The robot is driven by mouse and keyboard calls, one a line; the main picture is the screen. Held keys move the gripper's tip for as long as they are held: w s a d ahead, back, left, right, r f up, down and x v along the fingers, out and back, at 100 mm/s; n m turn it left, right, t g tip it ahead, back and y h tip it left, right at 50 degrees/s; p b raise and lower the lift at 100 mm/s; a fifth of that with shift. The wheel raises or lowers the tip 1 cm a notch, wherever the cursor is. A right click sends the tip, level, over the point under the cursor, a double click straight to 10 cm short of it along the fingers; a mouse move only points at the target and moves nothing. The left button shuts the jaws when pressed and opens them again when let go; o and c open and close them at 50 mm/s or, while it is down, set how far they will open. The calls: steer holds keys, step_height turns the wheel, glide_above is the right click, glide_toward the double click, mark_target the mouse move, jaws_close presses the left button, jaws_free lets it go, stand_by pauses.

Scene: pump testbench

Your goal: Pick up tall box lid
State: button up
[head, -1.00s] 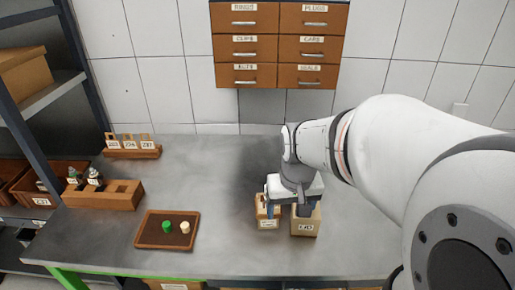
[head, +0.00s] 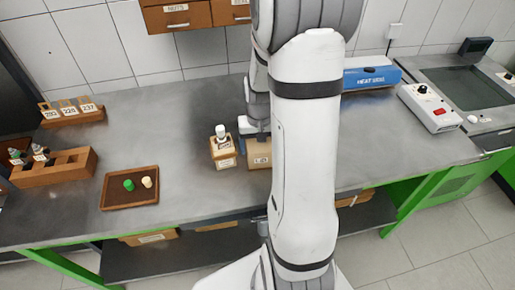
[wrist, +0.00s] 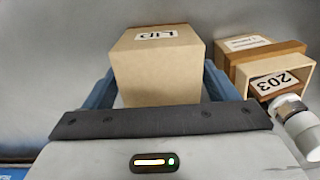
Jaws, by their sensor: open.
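The tall box lid (wrist: 158,75) is a tan cardboard box with a "LID" label, upside down in the wrist view. My gripper (wrist: 163,88) is open, with one blue finger on each side of the lid; I cannot tell whether they touch it. In the head view the lid (head: 258,154) stands on the bench, partly hidden by my arm, with my gripper (head: 252,128) at its back edge.
A wooden box (head: 223,153) with a white-capped bottle (head: 220,132) stands just left of the lid. A brown tray (head: 130,188) with a green and a cream piece lies further left. A blue device (head: 371,76) is at the back right.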

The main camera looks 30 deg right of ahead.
step_height(320, 180, down, 2)
steer(key=shift+f, duration=0.1)
steer(key=c, duration=0.7)
steer(key=shift+r, duration=0.2)
